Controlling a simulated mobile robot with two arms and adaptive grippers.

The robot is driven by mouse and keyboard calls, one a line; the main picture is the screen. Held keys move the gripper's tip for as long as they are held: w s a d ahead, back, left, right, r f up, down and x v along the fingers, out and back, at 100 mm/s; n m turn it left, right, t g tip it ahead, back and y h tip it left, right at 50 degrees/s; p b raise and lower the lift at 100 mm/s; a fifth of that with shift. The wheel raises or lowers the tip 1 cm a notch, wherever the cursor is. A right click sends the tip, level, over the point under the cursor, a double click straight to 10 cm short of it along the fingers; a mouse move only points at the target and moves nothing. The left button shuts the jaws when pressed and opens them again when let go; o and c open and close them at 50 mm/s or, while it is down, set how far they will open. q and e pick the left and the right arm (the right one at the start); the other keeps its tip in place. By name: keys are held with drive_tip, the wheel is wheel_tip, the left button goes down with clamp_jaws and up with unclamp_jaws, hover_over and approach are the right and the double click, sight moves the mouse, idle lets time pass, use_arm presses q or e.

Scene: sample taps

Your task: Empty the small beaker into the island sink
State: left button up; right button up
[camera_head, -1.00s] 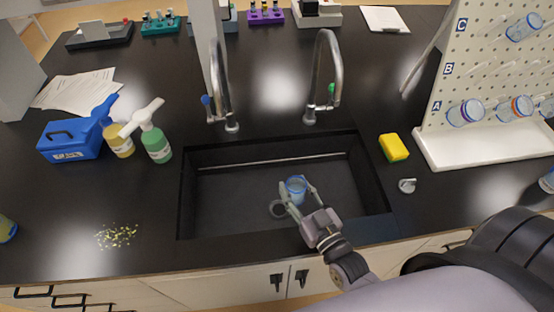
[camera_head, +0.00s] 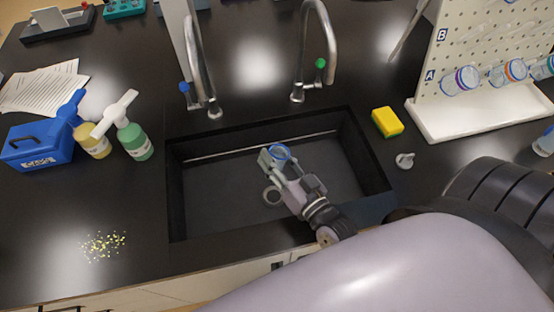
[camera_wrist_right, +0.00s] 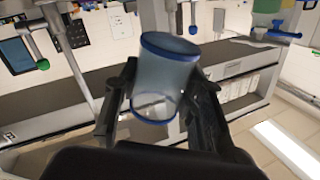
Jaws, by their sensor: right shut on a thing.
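The small beaker (camera_head: 280,152) is clear with blue rims. My right gripper (camera_head: 277,163) is shut on it and holds it over the black island sink (camera_head: 225,205), near the sink's middle. In the right wrist view the beaker (camera_wrist_right: 165,75) sits between the two dark fingers (camera_wrist_right: 160,100), one on each side of its wall. It leans in that view, and I see no clear liquid in it. I cannot tell its exact tilt in the room. My left gripper is not in view.
Two curved taps, one with a blue handle (camera_head: 184,88) and one with a green handle (camera_head: 320,63), stand behind the sink. A yellow sponge (camera_head: 387,122) and a pegboard rack (camera_head: 480,75) are at right.

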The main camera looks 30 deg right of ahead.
drive_tip(key=m+b, duration=0.2)
drive_tip(key=m, duration=0.1)
drive_tip(key=m+b, duration=0.1)
drive_tip(key=m, duration=0.2)
drive_tip(key=shift+a+m+b, duration=0.2)
drive_tip(key=shift+m+b, duration=0.1)
drive_tip(key=shift+b, duration=0.1)
drive_tip(key=m+b, duration=0.1)
drive_tip(key=m, duration=0.3)
drive_tip(key=shift+r+b, duration=0.1)
drive_tip(key=shift+b, duration=0.3)
drive_tip(key=shift+r+m, duration=0.1)
drive_tip(key=shift+m, duration=0.9)
drive_tip(key=shift+r+m, duration=0.25)
drive_tip(key=shift+m, duration=0.55)
drive_tip(key=shift+a+r+m+p, duration=0.1)
drive_tip(key=shift+m+p, duration=0.2)
drive_tip(key=shift+m, duration=0.7)
drive_tip(key=m, duration=0.5)
drive_tip(key=shift+m, duration=0.4)
